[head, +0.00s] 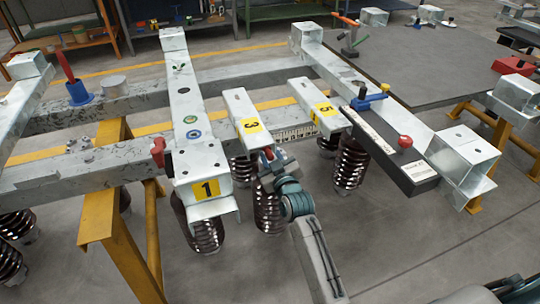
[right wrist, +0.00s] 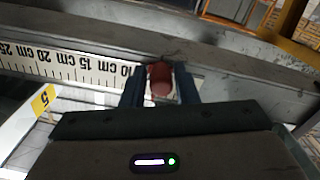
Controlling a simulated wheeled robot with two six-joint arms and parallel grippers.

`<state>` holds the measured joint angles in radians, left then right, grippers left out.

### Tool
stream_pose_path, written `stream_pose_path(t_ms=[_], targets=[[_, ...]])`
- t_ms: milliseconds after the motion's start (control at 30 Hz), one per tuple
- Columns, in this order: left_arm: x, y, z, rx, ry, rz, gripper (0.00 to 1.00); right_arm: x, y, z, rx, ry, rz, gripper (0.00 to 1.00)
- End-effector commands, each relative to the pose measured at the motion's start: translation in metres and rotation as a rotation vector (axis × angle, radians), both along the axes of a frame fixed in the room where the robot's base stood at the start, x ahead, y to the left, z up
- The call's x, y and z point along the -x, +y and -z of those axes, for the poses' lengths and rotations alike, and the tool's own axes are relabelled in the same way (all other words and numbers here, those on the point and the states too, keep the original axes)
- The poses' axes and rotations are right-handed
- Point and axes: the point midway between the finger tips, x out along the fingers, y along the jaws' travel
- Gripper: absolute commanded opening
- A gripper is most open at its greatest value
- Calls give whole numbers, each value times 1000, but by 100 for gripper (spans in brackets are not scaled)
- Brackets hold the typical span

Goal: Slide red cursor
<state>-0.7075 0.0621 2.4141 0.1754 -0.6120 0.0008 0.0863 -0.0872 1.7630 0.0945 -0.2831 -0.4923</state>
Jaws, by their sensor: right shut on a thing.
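The red cursor (right wrist: 160,80) is a small rounded red piece between the two dark blue fingers of my right gripper (right wrist: 160,88) in the right wrist view. The gripper is shut on it. A white ruler (right wrist: 60,68) with centimetre marks runs along the beam to the left of the cursor. In the head view my right gripper (head: 266,160) is at the front end of the beam marked 3, and a bit of red shows at its tips. The ruler (head: 294,134) shows there between the beams marked 3 and 5. My left gripper is not in view.
Metal beams marked 1 (head: 206,188), 3 (head: 250,125) and 5 (head: 326,109) lie across the frame, with brown insulators (head: 351,165) hanging below. A dark bar with a red knob (head: 405,141) is at the right. Another red piece (head: 158,151) is beside beam 1.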

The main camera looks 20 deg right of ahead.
Motion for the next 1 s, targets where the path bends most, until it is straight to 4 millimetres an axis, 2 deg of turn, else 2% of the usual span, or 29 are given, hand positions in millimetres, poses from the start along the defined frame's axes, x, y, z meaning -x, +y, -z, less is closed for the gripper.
stream_pose_path(t_ms=[100, 133, 200, 567, 667, 800, 1000], targets=[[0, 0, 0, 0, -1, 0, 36, 0, 0, 1, 0, 1, 0, 0], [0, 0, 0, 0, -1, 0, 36, 0, 0, 1, 0, 1, 0, 31], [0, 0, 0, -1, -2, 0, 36, 0, 0, 1, -1, 1, 0, 41], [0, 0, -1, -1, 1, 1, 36, 6, 0, 0, -1, 0, 0, 41], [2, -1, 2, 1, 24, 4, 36, 19, -1, 1, -2, 1, 0, 41], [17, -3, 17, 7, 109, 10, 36, 47, -2, 1, -2, 3, 0, 41], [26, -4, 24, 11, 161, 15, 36, 84, -3, 1, -1, 2, 1, 41]])
